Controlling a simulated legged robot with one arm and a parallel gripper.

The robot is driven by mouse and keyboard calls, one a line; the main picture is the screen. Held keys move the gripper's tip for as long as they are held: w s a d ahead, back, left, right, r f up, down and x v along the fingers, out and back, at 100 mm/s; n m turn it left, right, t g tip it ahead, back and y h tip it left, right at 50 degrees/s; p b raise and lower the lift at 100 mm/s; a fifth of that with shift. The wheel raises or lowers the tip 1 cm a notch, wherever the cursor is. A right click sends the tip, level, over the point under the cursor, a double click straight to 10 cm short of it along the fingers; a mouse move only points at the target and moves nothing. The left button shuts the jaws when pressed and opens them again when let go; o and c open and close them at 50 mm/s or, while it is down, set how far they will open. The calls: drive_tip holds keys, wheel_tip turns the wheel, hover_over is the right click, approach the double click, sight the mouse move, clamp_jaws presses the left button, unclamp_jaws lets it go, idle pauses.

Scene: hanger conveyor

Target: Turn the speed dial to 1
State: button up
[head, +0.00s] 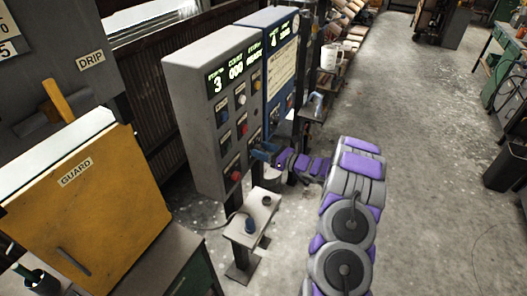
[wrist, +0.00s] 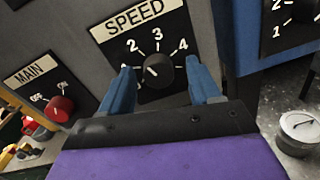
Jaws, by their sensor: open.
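The speed dial (wrist: 158,70) is a black round knob on a black plate labelled SPEED, with numbers around it, in the wrist view. Its small white mark appears on the left side of the knob; the exact number it points at is hard to read. My gripper (wrist: 160,66) is open, with one blue finger on each side of the knob and the knob between them. I cannot tell whether the fingers touch it. In the head view my gripper (head: 263,152) is at the lower right of the grey control box (head: 207,125), and hides the dial there.
A red MAIN switch (wrist: 60,108) is left of the dial. A blue box (head: 283,60) with another dial (wrist: 306,10) stands close on the right. A small stand (head: 250,222) is below, and a yellow guard (head: 80,190) is at the left. The floor at right is mostly clear.

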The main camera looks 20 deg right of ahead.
drive_tip(key=shift+c, duration=0.4)
drive_tip(key=c, duration=1)
drive_tip(key=shift+o, duration=0.2)
drive_tip(key=shift+n, duration=0.4)
drive_tip(key=n+b, duration=0.3)
drive_tip(key=n, duration=0.1)
drive_tip(key=n+b, duration=0.3)
drive_tip(key=shift+a+f+n, duration=0.1)
drive_tip(key=shift+f+n, duration=0.1)
drive_tip(key=shift+n, duration=0.2)
drive_tip(key=o, duration=1)
drive_tip(key=shift+r, duration=0.1)
